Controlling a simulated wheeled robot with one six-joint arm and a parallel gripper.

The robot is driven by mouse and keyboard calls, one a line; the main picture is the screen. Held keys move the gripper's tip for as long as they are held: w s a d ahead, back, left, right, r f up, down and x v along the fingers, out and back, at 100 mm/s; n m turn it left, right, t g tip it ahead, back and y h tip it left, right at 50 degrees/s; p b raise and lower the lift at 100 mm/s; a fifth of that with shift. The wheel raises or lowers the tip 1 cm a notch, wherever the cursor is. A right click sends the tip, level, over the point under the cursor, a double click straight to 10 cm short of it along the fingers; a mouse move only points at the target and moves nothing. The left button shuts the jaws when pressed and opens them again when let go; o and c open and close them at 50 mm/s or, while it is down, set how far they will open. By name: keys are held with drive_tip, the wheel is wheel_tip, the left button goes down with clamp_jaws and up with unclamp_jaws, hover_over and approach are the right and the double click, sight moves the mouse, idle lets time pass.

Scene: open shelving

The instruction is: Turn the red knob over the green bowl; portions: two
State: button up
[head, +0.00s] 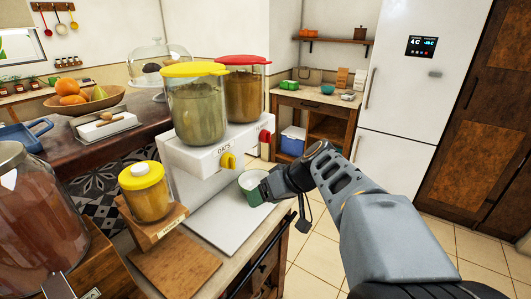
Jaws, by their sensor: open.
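The red knob (265,137) is on the front of a white dispenser, below the clear container with the red lid (243,61). A yellow knob (228,160) sits to its left, by the "OATS" label, below the container with the yellow lid (195,70). The green bowl (251,193), pale inside, stands upright in front of the dispenser, below the red knob. I cannot make out its contents. My gripper (266,188) is open at the bowl's right side, well below the red knob. Its fingers are dark and small, and I cannot tell whether they touch the bowl.
A yellow-lidded jar (146,192) on a wooden stand and a large jar (38,225) are at left. A white board (213,225) lies before the dispenser. A fruit bowl (100,104) and glass dome (158,60) stand behind. Tiled floor at right is clear.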

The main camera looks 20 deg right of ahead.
drive_tip(key=w+d+r+n+t+y+b, duration=0.1)
drive_tip(key=w+d+n+t+y+b, duration=0.15)
drive_tip(key=w+d+t, duration=0.35)
drive_tip(key=n+t+b, duration=0.2)
drive_tip(key=t+b, duration=0.1)
approach(270, 138)
drive_tip(key=shift+y, duration=0.45)
drive_tip(key=x, duration=0.3)
drive_tip(key=p+x, duration=0.1)
drive_tip(key=x, duration=0.6)
drive_tip(key=shift+w+d+f+p, duration=0.25)
drive_tip(key=shift+w+d+p, duration=0.05)
drive_tip(key=shift+p, duration=0.05)
drive_tip(key=shift+c, duration=0.2)
drive_tip(key=c, duration=0.9)
